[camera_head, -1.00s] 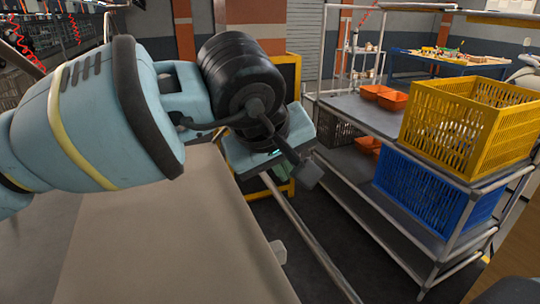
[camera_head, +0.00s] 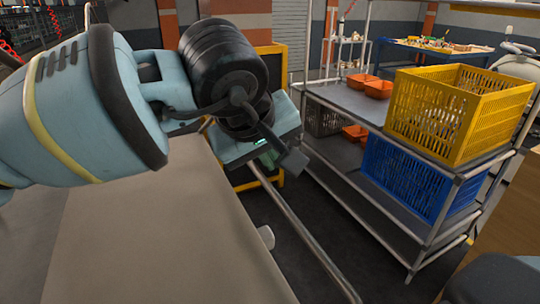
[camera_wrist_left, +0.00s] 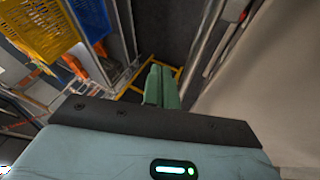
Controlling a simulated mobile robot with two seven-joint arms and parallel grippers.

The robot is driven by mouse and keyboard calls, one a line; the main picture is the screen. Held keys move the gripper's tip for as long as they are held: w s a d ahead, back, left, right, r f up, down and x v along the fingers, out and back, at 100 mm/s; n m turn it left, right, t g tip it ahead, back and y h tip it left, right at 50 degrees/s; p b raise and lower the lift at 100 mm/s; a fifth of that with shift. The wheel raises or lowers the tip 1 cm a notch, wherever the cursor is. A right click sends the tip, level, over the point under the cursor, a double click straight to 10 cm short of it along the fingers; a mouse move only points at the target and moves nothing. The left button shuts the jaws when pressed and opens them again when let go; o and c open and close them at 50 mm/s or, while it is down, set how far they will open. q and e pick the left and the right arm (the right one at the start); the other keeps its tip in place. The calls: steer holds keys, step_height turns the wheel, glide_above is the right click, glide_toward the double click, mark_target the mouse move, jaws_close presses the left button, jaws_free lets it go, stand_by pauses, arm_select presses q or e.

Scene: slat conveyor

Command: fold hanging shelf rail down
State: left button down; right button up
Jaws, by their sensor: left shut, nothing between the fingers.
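A long thin metal rail (camera_head: 303,232) slants along the outer edge of the beige table-like surface (camera_head: 160,235) in the head view, from below my left wrist to the bottom edge. In the left wrist view a pale metal rail (camera_wrist_left: 206,45) runs beside the beige surface. My left gripper's green fingers (camera_wrist_left: 160,86) are together with nothing between them, to the left of that rail. In the head view the wrist hides most of the fingers, and I cannot tell whether they touch the rail. My right gripper is not in view.
A metal shelf rack (camera_head: 345,196) stands to the right, holding a yellow crate (camera_head: 425,118), a blue crate (camera_head: 405,182) and orange bins (camera_head: 377,89). Dark floor lies between the rail and the rack. A white stub (camera_head: 266,237) sits at the surface's edge.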

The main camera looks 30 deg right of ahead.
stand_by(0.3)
arm_select(q)
steer(key=v, duration=0.8)
steer(key=shift+f, duration=0.1)
